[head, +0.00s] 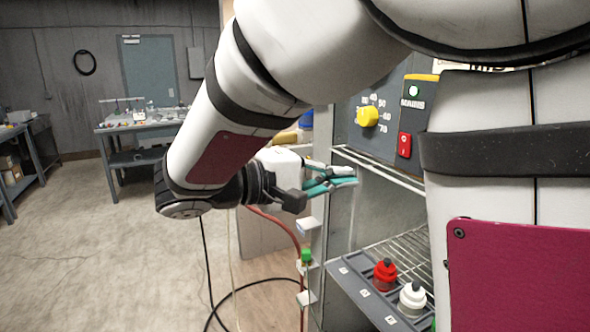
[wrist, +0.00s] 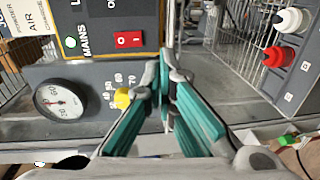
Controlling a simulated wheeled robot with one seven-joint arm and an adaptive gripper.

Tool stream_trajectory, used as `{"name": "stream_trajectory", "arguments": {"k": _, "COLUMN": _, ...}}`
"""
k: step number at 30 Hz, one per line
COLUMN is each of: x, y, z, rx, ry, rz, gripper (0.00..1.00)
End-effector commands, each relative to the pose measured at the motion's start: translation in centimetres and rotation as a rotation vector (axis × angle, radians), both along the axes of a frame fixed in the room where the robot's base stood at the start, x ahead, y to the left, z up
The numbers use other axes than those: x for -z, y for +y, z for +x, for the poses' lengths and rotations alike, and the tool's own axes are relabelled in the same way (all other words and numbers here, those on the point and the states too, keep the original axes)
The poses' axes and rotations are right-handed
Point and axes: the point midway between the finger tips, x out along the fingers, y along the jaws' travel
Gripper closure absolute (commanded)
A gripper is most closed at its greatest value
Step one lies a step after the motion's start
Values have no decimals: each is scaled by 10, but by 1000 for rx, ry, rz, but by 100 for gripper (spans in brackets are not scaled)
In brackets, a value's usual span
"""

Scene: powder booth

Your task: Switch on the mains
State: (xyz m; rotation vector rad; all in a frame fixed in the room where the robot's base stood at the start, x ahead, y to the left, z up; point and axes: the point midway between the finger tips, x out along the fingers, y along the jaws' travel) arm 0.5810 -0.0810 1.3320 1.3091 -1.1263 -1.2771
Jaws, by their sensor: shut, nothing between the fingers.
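I cannot tell which way the rocker is tipped or whether the lamp is lit. My gripper (head: 350,176), with teal fingers, is shut and empty. In the head view it shows below and left of the switch. In the wrist view its fingertips (wrist: 167,62) appear apart from the switch.
A yellow knob (head: 367,116) and a round gauge (wrist: 60,100) sit near the switch. Below is the booth opening with a wire rack and a grey holder (head: 347,272) carrying a red bottle (head: 385,273) and a white bottle (head: 412,298). A red hose (head: 277,221) hangs left.

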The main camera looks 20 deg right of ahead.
Motion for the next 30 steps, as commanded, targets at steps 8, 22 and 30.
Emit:
{"name": "stream_trajectory", "arguments": {"k": 8, "x": 3, "y": 21, "z": -1, "rx": -1, "ry": 0, "rz": 0, "gripper": 100}}
{"name": "stream_trajectory", "arguments": {"k": 22, "x": 2, "y": 21, "z": -1, "rx": 0, "ry": 0, "rz": 0, "gripper": 100}}
{"name": "stream_trajectory", "arguments": {"k": 30, "x": 34, "y": -10, "z": -56, "rx": 67, "ry": 80, "rz": 332, "gripper": 100}}
